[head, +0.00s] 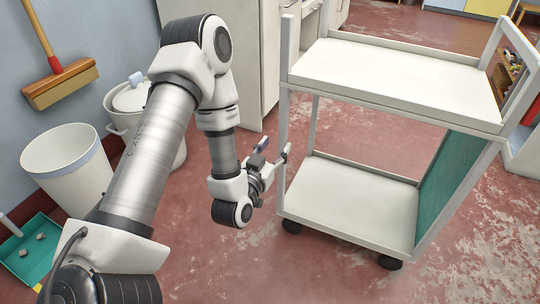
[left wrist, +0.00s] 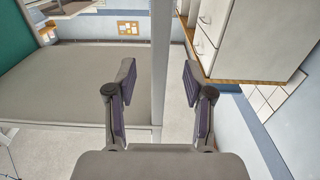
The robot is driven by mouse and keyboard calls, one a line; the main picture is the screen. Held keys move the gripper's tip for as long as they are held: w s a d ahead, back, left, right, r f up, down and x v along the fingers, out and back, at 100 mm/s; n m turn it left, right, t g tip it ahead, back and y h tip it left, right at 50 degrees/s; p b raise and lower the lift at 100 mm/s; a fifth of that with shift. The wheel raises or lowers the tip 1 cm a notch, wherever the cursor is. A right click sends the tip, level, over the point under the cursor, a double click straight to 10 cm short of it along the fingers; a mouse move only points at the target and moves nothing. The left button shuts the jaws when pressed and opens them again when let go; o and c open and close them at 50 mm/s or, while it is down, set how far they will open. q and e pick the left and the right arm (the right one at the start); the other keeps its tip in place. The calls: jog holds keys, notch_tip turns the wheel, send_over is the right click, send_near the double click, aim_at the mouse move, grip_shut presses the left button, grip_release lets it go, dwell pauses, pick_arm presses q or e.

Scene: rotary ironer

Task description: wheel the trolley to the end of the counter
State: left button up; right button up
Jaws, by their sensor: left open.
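The trolley (head: 345,205) is white with two shelves, a teal side panel (head: 450,180) and black casters. It stands upright on the floor at the right of the head view. My left gripper (head: 275,150) is open at the trolley's near-left upright post (head: 283,120). In the left wrist view the post (left wrist: 161,60) runs between the two spread fingers of the gripper (left wrist: 158,85). I see no clear grip on it. My right gripper is not in view. I cannot tell which furniture is the task's counter.
A tall white cabinet (head: 255,60) stands behind the trolley's left side. A white bin (head: 65,165), a lidded bucket (head: 130,97), a broom (head: 60,82) and a green dustpan (head: 25,255) are along the left wall. Shelving with small items (head: 512,62) is at the right. The red floor in front is clear.

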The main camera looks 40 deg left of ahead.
aim_at(282, 137)
pick_arm(q)
jog(key=b+x, duration=0.1)
jog(key=x, duration=0.3)
jog(key=shift+w+f, duration=0.15)
jog(key=shift+w+a+b, duration=0.15)
jog(key=shift+w+b, duration=0.15)
jog(key=shift+w, duration=0.15)
grip_shut()
